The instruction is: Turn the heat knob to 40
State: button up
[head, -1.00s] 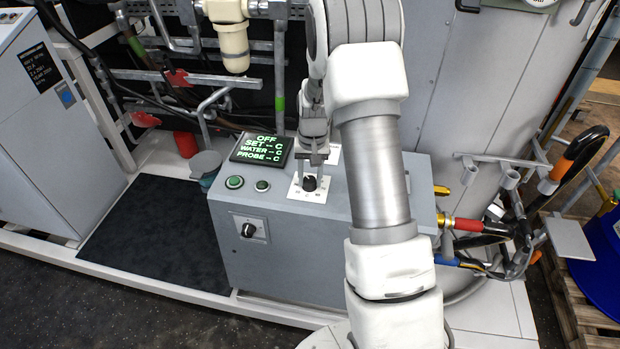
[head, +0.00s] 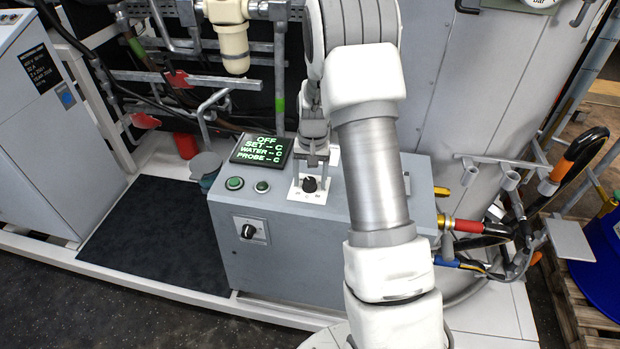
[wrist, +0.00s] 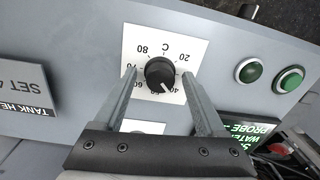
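The heat knob (wrist: 160,72) is a round black dial on a white plate (wrist: 187,47) marked in degrees C. The plate appears upside down in the wrist view. The knob's white pointer line points to the lower right, near the 40 mark; the exact reading is hard to tell. My gripper (wrist: 159,74) is open, one finger on each side of the knob, with visible gaps. In the head view the knob (head: 309,184) sits on top of the grey control box (head: 290,235), just below my gripper's fingers. The display (head: 262,150) reads OFF, with dashes for set, water and probe.
Two green buttons (head: 235,183) (head: 262,187) stand left of the knob. A black rotary switch (head: 248,231) is on the box's front. Hoses with red and blue fittings (head: 467,225) are at the box's right. A dark mat (head: 150,240) lies left.

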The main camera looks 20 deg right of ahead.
aim_at(312, 180)
notch_tip(312, 180, up, 17)
jog(key=p, duration=0.1)
jog(key=shift+s+d+r, duration=0.15)
jog(key=shift+d+r, duration=0.05)
jog(key=shift+d, duration=0.1)
dwell(0.5)
